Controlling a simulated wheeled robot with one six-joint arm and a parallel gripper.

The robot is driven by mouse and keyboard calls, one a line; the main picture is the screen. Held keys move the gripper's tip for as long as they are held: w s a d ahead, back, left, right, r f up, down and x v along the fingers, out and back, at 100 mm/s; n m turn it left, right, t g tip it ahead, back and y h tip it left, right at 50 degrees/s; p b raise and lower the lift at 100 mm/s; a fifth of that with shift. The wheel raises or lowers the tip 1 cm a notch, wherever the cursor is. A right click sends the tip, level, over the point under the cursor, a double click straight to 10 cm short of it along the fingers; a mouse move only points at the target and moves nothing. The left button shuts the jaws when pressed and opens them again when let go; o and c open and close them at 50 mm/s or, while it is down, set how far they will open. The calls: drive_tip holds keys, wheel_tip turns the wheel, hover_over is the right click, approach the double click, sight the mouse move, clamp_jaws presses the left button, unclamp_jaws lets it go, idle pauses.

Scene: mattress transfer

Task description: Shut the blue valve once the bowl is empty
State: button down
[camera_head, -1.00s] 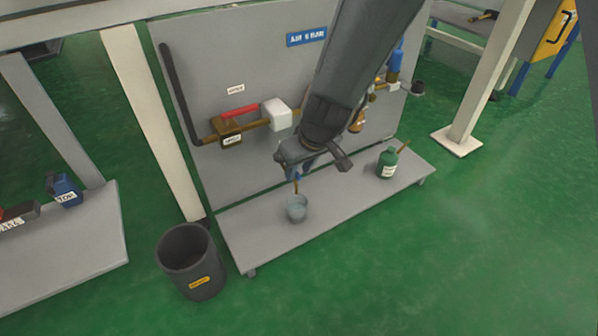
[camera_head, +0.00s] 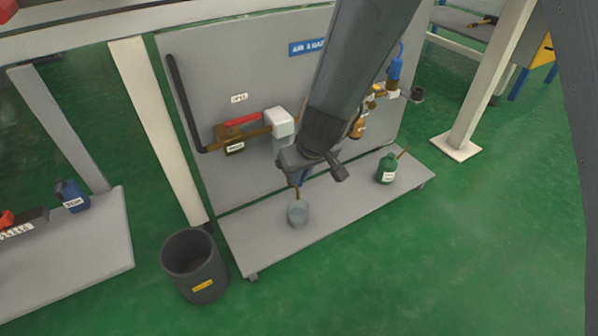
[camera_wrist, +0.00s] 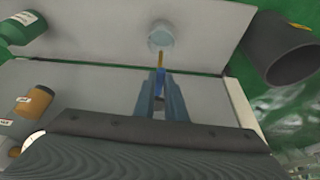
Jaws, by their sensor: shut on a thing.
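My gripper (camera_head: 302,178) is low in front of the panel, above a small cup (camera_head: 297,212) on the cart's base shelf. A white block (camera_head: 281,123) sits on the brass pipe just above my gripper.
A red-handled valve (camera_head: 242,120) is on the pipe at left, under a small label. An orange-brown part (camera_head: 358,127) and a blue cylinder (camera_head: 394,70) are on the right. A green bottle (camera_head: 387,168) stands on the shelf. A grey bin (camera_head: 195,265) stands on the floor at front left.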

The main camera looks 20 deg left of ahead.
drive_tip(key=shift+s+a+r+m+p, duration=0.1)
drive_tip(key=shift+r+m+p, duration=0.15)
drive_tip(key=shift+p, duration=0.7)
drive_tip(key=m+p, duration=0.1)
drive_tip(key=p, duration=0.6)
drive_tip(key=a+m+t+h+p, duration=0.1)
drive_tip(key=m+p, duration=0.1)
drive_tip(key=p, duration=0.4)
drive_tip(key=a+m+p, duration=0.1)
drive_tip(key=p, duration=0.6)
drive_tip(key=shift+s+r+m+h+p, duration=0.1)
drive_tip(key=shift+s+m+h+p, duration=0.2)
drive_tip(key=shift+s+m, duration=0.1)
drive_tip(key=shift+a+f+m+t+h+p, duration=0.1)
drive_tip(key=shift+a+m+h+p, duration=0.3)
drive_tip(key=shift+m+p, duration=0.55)
drive_tip(key=shift+a+f+m+t+h+p, duration=0.1)
drive_tip(key=shift+a+m+h+p, duration=0.25)
drive_tip(key=shift+m+p, duration=0.55)
drive_tip(key=shift+a+f+m+t+h+p, duration=0.1)
drive_tip(key=shift+a+m+h+p, duration=0.3)
drive_tip(key=shift+m+p, duration=0.55)
drive_tip(key=shift+a+m, duration=0.1)
drive_tip(key=shift+m, duration=0.15)
drive_tip(key=c, duration=1.8)
unclamp_jaws()
drive_tip(key=shift+s, duration=0.15)
